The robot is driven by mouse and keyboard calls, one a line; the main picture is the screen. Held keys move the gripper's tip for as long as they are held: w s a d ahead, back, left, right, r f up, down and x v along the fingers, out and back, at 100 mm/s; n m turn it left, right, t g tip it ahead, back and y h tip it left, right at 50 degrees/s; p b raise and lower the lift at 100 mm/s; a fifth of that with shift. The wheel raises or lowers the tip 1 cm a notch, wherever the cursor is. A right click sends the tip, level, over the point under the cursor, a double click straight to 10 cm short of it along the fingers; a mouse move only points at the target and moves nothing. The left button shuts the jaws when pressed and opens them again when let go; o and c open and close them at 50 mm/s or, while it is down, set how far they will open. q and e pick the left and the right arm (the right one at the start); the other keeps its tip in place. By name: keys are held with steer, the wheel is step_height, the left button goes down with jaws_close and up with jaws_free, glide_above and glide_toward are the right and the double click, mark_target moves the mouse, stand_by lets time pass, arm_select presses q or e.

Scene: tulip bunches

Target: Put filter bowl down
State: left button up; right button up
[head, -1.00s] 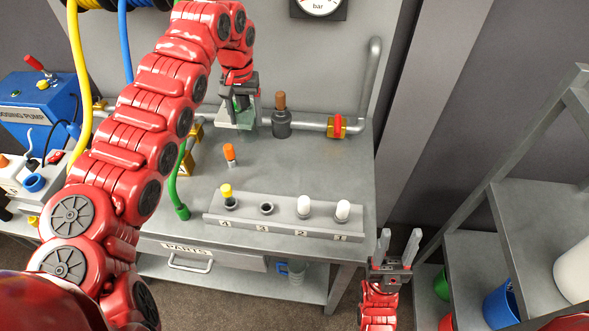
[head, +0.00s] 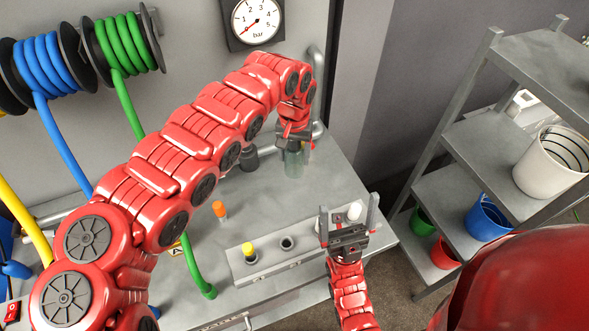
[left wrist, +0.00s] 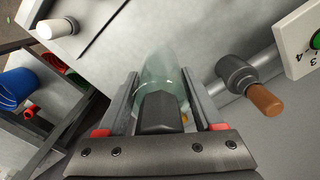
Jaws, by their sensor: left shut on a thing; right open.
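The filter bowl (head: 294,164) is clear, greenish glass. My left gripper (head: 293,140) is shut on it, over the back right of the grey bench (head: 270,195). In the left wrist view the bowl (left wrist: 163,68) sits between the fingers (left wrist: 160,92), with a dark faceted part in front of it. I cannot tell whether the bowl touches the bench. My right gripper (head: 348,206) is open and empty at the bench's front right, in front of the rack's right end.
A dark fitting (head: 248,159) stands left of the bowl; its brown top (left wrist: 265,99) shows in the left wrist view. An orange-capped piece (head: 220,210) stands on the bench. The rack (head: 268,268) holds a yellow-topped piece (head: 248,252) and white ones. Shelves (head: 485,150) stand right.

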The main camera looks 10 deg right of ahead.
arm_select(q)
steer(key=f+p, duration=0.1)
steer(key=f, duration=0.2)
steer(key=d+f+p, duration=0.1)
steer(key=f, duration=0.2)
steer(key=s+f+p, duration=0.1)
steer(key=f, duration=0.2)
steer(key=shift+d+f, duration=0.25)
steer(key=shift+f, duration=0.05)
steer(key=shift+a+f, duration=0.1)
steer(key=shift+f, duration=0.1)
steer(key=shift+w, duration=0.1)
steer(key=shift+f, duration=0.15)
steer(key=o, duration=1.4)
steer(key=shift+o, duration=0.2)
